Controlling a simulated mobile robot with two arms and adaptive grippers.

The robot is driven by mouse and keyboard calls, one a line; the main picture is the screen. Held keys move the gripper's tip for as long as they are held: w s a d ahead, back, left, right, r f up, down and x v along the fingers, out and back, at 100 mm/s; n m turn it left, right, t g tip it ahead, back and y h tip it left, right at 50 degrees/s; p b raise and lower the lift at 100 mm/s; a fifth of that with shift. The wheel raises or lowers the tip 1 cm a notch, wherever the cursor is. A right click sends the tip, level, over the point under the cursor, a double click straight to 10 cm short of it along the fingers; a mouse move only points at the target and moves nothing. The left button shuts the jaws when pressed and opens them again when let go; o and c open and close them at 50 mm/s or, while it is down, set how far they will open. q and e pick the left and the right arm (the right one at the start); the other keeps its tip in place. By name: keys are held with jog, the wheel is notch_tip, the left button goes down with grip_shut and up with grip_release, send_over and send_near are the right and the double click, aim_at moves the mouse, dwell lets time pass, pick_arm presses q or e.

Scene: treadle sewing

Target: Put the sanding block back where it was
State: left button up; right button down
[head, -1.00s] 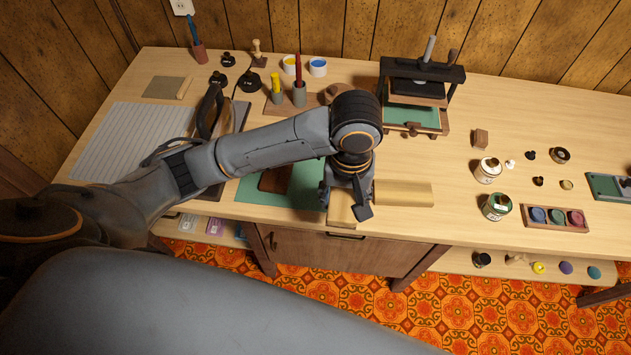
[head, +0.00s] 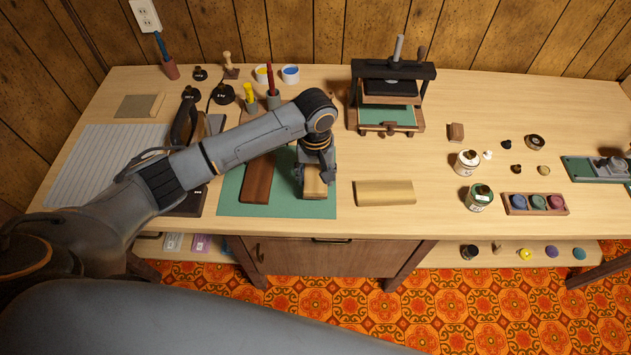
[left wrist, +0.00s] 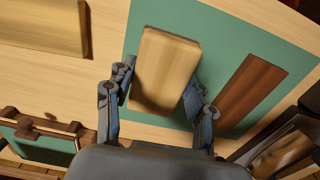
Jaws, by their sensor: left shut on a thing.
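A pale wooden block, which I take to be the sanding block (head: 315,188), is held in my left gripper (head: 314,183). In the left wrist view the block (left wrist: 165,68) sits between the two fingers of the gripper (left wrist: 160,96), which is shut on its sides. The block is over the right part of the green mat (head: 232,200); I cannot tell whether it touches the mat. A dark brown wooden board (head: 257,180) lies on the mat to its left, apart from it. My right gripper is not in view.
A tan block (head: 385,193) lies on the bare table right of the mat. A press (head: 392,88) stands behind. Jars (head: 478,197) and a tray of colour pots (head: 535,204) are at the right. Cups and tools stand at the back left. The table's front edge is near.

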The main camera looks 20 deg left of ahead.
aim_at(316, 184)
pick_arm(q)
jog(key=shift+f, duration=1.5)
jog(key=shift+f, duration=0.1)
jog(key=o, duration=1.5)
jog(key=shift+c, duration=0.2)
notch_tip(316, 184, up, 12)
jog(key=shift+r, duration=0.15)
